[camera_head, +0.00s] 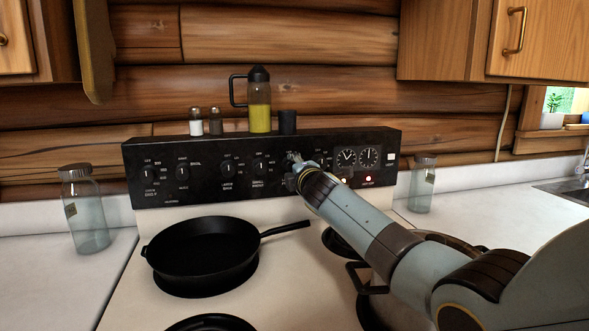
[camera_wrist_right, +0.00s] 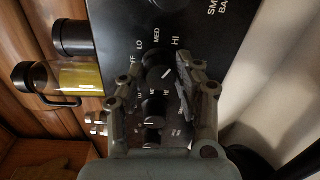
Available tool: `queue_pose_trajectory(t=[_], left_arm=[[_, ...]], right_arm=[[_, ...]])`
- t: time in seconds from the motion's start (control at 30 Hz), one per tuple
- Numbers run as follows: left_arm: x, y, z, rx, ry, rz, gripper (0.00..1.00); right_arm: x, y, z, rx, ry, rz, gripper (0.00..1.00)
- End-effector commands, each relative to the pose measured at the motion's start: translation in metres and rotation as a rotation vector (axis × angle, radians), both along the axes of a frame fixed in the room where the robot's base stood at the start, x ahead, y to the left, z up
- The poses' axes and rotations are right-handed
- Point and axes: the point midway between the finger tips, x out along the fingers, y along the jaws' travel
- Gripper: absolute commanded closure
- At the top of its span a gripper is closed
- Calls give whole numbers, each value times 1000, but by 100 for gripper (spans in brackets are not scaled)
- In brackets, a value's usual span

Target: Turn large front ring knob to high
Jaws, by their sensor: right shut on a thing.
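The black stove control panel (camera_head: 210,150) runs along the back of the stove with a row of black knobs. My right gripper (camera_head: 291,161) is at the panel, right of the middle, and hides the knob it is on in the head view. In the right wrist view my gripper's fingers (camera_wrist_right: 158,82) stand on both sides of a black ring knob (camera_wrist_right: 154,76) and are shut on it. Labels LO, MED and HI show around this knob. Its white mark slants up and right, toward the HI side. My left gripper is not in view.
A pot (camera_head: 372,300) is partly hidden under my right arm. A glass pot with yellow liquid (camera_head: 260,117) and small shakers (camera_head: 197,127) stand on the panel top. Glass jars (camera_head: 88,215) flank the stove.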

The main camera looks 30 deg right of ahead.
Motion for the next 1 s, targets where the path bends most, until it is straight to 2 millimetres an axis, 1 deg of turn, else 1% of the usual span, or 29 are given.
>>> queue_pose_trajectory(t=[0.2, 0.23, 0.4, 0.67, 0.77, 0.87, 1.0], left_arm=[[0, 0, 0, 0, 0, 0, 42], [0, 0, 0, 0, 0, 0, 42], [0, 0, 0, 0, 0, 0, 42], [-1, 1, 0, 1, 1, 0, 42], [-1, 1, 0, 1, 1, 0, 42], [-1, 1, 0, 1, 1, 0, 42], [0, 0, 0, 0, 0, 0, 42]], right_arm=[[0, 0, -2, 3, 3, -1, 99], [0, 0, -2, 3, 3, -1, 64], [0, 0, -1, 1, 2, 0, 44], [-1, 0, -1, 0, 1, 0, 44], [-5, 1, -1, 0, 1, -1, 44], [-16, 3, -1, 0, 1, -2, 44], [-41, 9, 0, 0, 1, 1, 44]])
